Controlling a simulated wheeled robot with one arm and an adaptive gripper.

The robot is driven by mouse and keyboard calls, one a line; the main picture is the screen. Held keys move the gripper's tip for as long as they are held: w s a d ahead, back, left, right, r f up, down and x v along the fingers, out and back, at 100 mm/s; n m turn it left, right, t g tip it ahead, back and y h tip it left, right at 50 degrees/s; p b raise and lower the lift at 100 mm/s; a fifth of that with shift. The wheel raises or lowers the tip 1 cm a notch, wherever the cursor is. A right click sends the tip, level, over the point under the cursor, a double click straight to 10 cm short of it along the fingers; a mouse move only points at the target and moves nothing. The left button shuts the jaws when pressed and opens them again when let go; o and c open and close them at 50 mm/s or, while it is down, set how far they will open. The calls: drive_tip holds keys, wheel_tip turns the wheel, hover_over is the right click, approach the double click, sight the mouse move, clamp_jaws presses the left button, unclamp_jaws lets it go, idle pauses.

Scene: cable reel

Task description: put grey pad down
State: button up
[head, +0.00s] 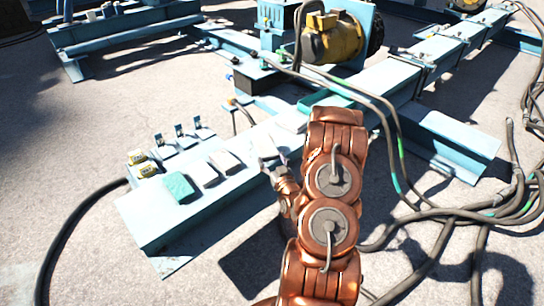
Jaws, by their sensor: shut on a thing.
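My gripper (272,162) is low over the pale blue beam (165,225), at its right edge. It is shut on a small pale grey pad (267,148), partly hidden by the fingers; I cannot tell whether the pad touches the beam. To the left of the gripper, two pale grey pads, a nearer one (204,173) and a farther one (226,162), lie flat on the beam beside a green pad (180,187).
Small yellow blocks (148,170) and several dark clamp-like parts (180,132) line the beam's left edge. A yellow motor (333,40) stands at the back. Dark cables (400,150) run along the right. The beam's near end is bare.

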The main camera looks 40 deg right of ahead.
sight(271, 143)
drive_tip(key=w+d+b, duration=0.1)
drive_tip(key=b, duration=0.2)
drive_tip(key=shift+w+f, duration=0.15)
drive_tip(key=shift+f, duration=0.25)
drive_tip(key=shift+w+d+r+b, duration=0.1)
drive_tip(key=shift+w+d+b, duration=0.25)
drive_tip(key=shift+b, duration=0.85)
drive_tip(key=shift+w+d+r, duration=0.15)
drive_tip(key=shift+w+d, duration=0.05)
drive_tip(key=w+d, duration=0.1)
drive_tip(key=w+d+b, duration=0.1)
drive_tip(key=w+d, duration=0.3)
drive_tip(key=shift+w+f, duration=0.2)
drive_tip(key=shift+f, duration=0.15)
drive_tip(key=shift+f+b, duration=0.85)
drive_tip(key=shift+f, duration=0.85)
drive_tip(key=shift+f, duration=0.15)
drive_tip(key=o, duration=1.1)
drive_tip(key=shift+o, duration=0.2)
